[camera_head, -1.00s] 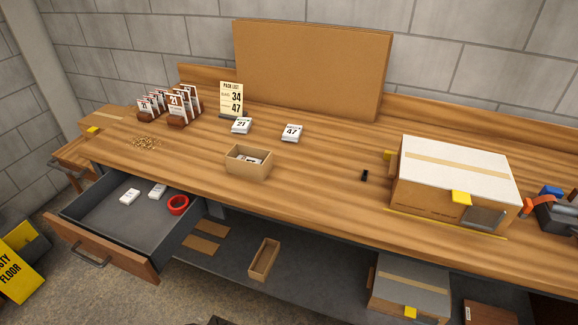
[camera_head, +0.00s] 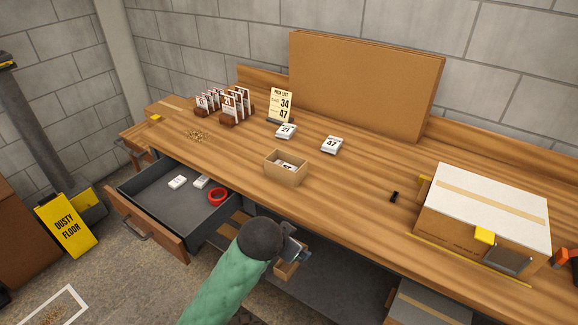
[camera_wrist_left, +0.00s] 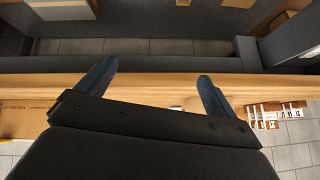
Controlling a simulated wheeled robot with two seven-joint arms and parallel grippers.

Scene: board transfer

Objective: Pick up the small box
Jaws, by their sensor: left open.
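A small open cardboard box (camera_head: 286,172) with white cards inside stands upright on the workbench, near its front edge. A second small open box (camera_head: 286,271) lies on the lower shelf, partly hidden behind my left gripper. My left gripper (camera_head: 297,250) is in front of the bench, below the top's edge and apart from the box on the bench. In the left wrist view its two fingers (camera_wrist_left: 152,84) are spread with nothing between them. My right gripper is not in view.
An open drawer (camera_head: 178,205) with a red ring (camera_head: 217,196) juts out on the left. A large carton (camera_head: 484,213) stands on the right of the workbench (camera_head: 350,225). White card stacks (camera_head: 332,145) lie behind the small box. The bench between box and carton is mostly clear.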

